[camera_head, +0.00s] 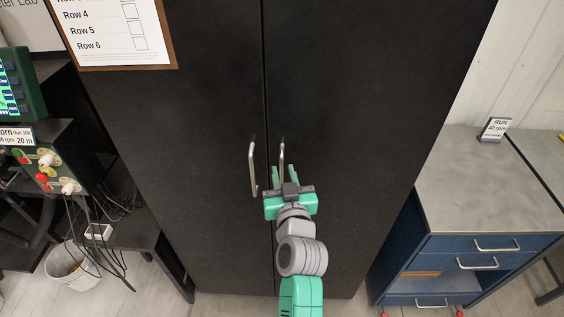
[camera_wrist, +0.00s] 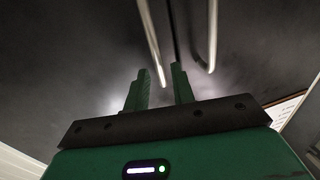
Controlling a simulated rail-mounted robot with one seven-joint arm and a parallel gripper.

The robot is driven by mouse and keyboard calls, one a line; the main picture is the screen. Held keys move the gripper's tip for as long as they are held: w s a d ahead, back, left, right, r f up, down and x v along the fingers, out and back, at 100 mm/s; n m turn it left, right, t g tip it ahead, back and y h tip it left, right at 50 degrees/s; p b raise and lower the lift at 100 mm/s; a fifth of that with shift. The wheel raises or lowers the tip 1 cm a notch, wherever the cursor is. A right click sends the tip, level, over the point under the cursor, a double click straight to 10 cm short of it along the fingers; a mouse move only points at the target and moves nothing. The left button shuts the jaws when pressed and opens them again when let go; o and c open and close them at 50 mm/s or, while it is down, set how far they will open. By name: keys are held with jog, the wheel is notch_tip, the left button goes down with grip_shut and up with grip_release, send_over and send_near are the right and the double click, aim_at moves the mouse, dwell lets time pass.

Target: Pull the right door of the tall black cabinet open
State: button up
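The tall black cabinet (camera_head: 340,90) fills the middle of the head view, its two doors meeting at a dark vertical seam. The right door's metal handle (camera_head: 282,152) is just right of the seam; the left door's handle (camera_head: 252,170) is just left of it. My gripper (camera_head: 284,172) is at the lower part of the right handle, with its green fingers apart. In the wrist view, the right handle (camera_wrist: 151,40) runs down to between the open fingertips (camera_wrist: 160,80), and the left handle (camera_wrist: 212,35) lies outside them. Contact cannot be told. Both doors look shut.
A blue drawer unit (camera_head: 478,245) with a grey top stands right of the cabinet. At left are a control box with cables (camera_head: 60,165), a black table and a white bucket (camera_head: 72,268). A checklist board (camera_head: 120,30) is on the left door.

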aim_at(282, 167)
jog(key=shift+w+a, duration=0.15)
jog(key=shift+w, duration=0.75)
jog(key=shift+w+a, duration=0.15)
jog(key=shift+w, duration=0.7)
grip_shut()
jog(key=shift+b, duration=0.3)
